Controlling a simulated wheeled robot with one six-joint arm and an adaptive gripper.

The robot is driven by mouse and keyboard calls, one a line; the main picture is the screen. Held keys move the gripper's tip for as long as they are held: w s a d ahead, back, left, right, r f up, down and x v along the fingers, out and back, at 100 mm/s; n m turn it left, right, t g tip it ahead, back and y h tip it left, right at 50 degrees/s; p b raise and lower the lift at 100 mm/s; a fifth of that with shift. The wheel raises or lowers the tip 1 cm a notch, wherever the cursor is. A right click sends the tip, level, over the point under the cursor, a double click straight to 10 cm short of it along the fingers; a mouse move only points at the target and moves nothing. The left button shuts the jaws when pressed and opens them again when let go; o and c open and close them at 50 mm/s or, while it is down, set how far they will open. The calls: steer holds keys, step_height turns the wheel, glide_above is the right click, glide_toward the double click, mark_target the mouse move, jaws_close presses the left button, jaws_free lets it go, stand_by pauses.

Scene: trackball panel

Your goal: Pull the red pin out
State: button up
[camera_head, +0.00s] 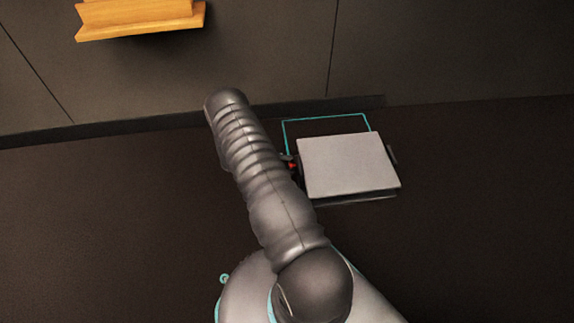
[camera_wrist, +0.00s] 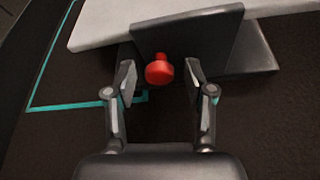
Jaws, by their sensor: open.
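The red pin (camera_wrist: 160,70) has a round knob and sticks out of a dark plate (camera_wrist: 215,48) on the side of the panel box. My gripper (camera_wrist: 160,82) is open, with one finger on each side of the pin's knob. A gap shows between the knob and each finger. In the head view the pin (camera_head: 291,165) is a small red spot between my arm and the box (camera_head: 348,165). My arm hides most of the gripper there.
The box has a light grey top and stands on the dark floor beside a teal outline (camera_head: 325,118). A wall (camera_head: 440,50) runs behind it, with an orange wooden shelf (camera_head: 140,20) at upper left. The floor to the right is clear.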

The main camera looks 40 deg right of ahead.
jaws_close()
steer(key=shift+a, duration=0.1)
steer(key=shift+w+a+f+b, duration=0.15)
steer(key=shift+w+a+b, duration=0.4)
steer(key=shift+a+b, duration=0.2)
steer(key=shift+w+a, duration=0.1)
steer(key=shift+a, duration=0.1)
jaws_free()
steer(key=shift+r, duration=0.2)
steer(key=v, duration=1.2)
